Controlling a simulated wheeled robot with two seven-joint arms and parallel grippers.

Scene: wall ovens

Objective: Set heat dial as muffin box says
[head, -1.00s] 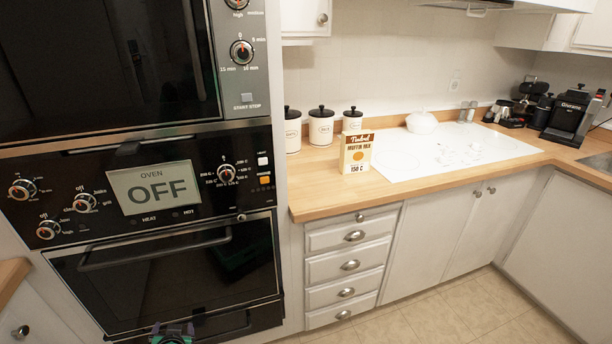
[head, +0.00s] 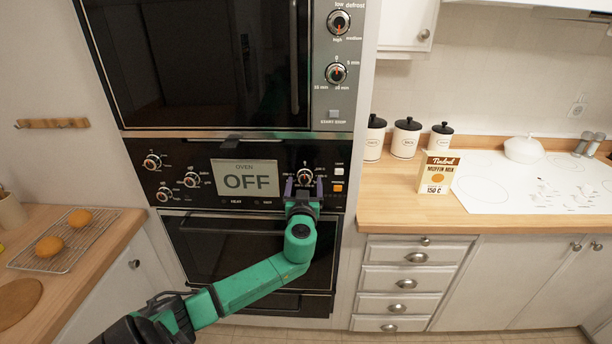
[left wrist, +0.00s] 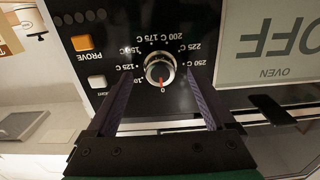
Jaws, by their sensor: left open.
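The heat dial (head: 304,176) is a round silver knob on the black oven panel. It also shows, upside down, in the left wrist view (left wrist: 160,71), ringed by temperature numbers, with its red mark by the 0. My left gripper (head: 303,186) is open in front of it. In the left wrist view its purple fingers (left wrist: 158,74) lie on either side of the dial; I cannot tell whether they touch it. The muffin mix box (head: 438,175) stands upright on the counter and reads 150 C. The oven display (head: 246,179) reads OFF. My right gripper is not visible.
Other knobs (head: 191,180) sit left of the display. An orange PROVE button (left wrist: 82,43) and a white light button (left wrist: 97,81) are beside the dial. The oven door (head: 215,250) is shut below.

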